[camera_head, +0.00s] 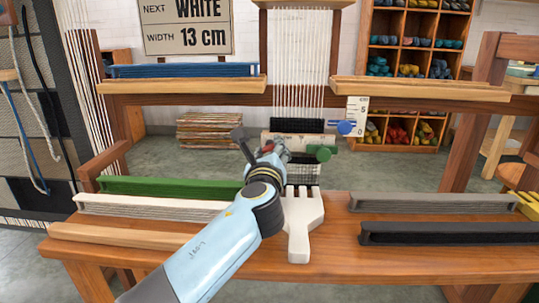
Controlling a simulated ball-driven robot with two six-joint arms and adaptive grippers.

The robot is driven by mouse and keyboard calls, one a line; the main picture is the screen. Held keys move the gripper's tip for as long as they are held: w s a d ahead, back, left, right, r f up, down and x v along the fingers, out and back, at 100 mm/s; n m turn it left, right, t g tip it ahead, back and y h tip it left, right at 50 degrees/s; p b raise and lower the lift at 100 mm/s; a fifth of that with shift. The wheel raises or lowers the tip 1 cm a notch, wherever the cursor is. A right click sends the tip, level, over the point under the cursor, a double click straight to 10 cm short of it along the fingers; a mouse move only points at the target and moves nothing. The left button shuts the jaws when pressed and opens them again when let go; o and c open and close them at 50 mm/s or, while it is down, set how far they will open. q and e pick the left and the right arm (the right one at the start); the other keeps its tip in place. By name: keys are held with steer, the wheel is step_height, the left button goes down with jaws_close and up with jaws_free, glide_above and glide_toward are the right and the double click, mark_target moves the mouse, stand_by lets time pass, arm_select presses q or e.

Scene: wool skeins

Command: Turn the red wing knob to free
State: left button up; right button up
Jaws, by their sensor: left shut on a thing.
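My left arm reaches in from the bottom, and its gripper (272,149) is at the left end of the loom's roller, below the hanging warp. The gripper is shut on the red wing knob, of which only a small red bit (270,146) shows between the fingers. The fingers hide the rest, so I cannot tell how far it is turned. A green knob (323,153) sits at the right of the roller, and a blue knob (346,127) is above it by a white scale (357,112). My right gripper is not in view.
A white comb (300,225) lies on the wooden bench (320,262). Green (170,187), white (150,206), grey (430,203) and black (440,233) bars lie on both sides. A sign (187,25) reads "NEXT WHITE, WIDTH 13 cm". Wool shelves (400,100) stand behind.

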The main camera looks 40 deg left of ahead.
arm_select(q)
steer(key=shift+f+n, duration=0.15)
steer(key=shift+n, duration=0.45)
steer(key=shift+n+b, duration=0.35)
steer(key=shift+n, duration=0.05)
steer(key=n+b, duration=0.1)
steer(key=n, duration=0.1)
steer(key=shift+n, duration=0.4)
steer(key=n+b, duration=0.3)
steer(key=n, duration=0.3)
steer(key=shift+n, duration=0.3)
steer(key=shift+n+b, duration=0.3)
steer(key=shift+n, duration=0.5)
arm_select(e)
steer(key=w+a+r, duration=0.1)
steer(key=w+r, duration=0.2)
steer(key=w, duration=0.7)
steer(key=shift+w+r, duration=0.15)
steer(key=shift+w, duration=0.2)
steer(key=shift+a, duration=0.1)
arm_select(q)
steer(key=o, duration=1.2)
steer(key=shift+c, duration=0.2)
